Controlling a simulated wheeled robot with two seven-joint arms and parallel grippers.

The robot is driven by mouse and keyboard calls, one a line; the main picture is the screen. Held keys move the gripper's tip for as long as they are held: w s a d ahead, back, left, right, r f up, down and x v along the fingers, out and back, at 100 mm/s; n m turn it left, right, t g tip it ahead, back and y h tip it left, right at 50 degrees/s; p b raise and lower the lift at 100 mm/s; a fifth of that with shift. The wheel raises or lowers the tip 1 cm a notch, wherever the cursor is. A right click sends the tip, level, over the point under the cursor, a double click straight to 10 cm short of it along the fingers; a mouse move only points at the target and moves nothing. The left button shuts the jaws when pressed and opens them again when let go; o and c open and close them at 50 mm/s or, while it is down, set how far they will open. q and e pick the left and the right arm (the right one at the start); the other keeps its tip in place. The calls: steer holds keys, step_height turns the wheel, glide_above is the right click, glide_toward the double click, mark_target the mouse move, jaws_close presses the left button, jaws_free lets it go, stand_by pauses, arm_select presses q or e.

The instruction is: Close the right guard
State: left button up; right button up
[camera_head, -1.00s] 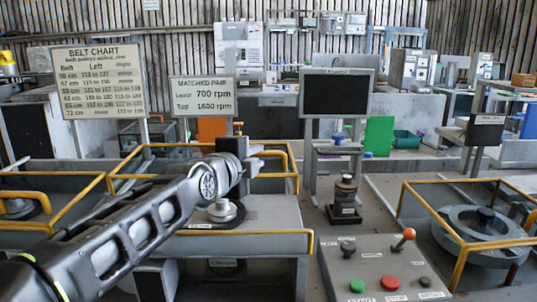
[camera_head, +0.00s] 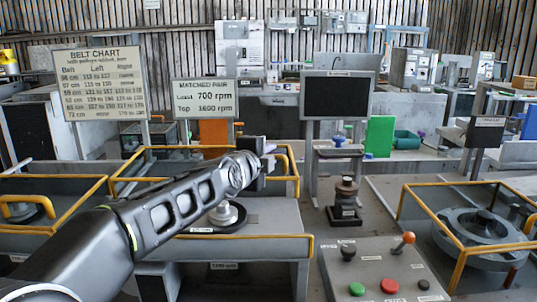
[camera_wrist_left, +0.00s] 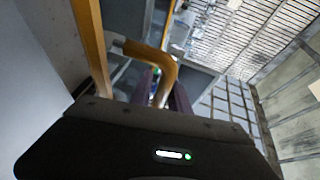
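The middle housing has a guard with yellow rails (camera_head: 185,148) standing open behind its pulley (camera_head: 224,216). A yellow handle (camera_head: 288,153) is at the guard's right end. My left gripper (camera_head: 270,162) is at this handle, partly hidden by my own wrist. In the left wrist view the bent yellow handle (camera_wrist_left: 150,53) reaches down toward my left gripper's dark fingers (camera_wrist_left: 156,95). The fingers stand apart with the handle's end between or just in front of them; contact cannot be told. My right gripper is not in view.
Another yellow-railed guard (camera_head: 52,182) stands at the left, and a yellow-railed enclosure (camera_head: 465,243) surrounds a large wheel at the right. A control panel (camera_head: 378,272) with buttons and levers is at the front right. A dark stacked part (camera_head: 346,198) stands behind it.

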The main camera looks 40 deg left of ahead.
arm_select(q)
jaws_close()
stand_by(1.4)
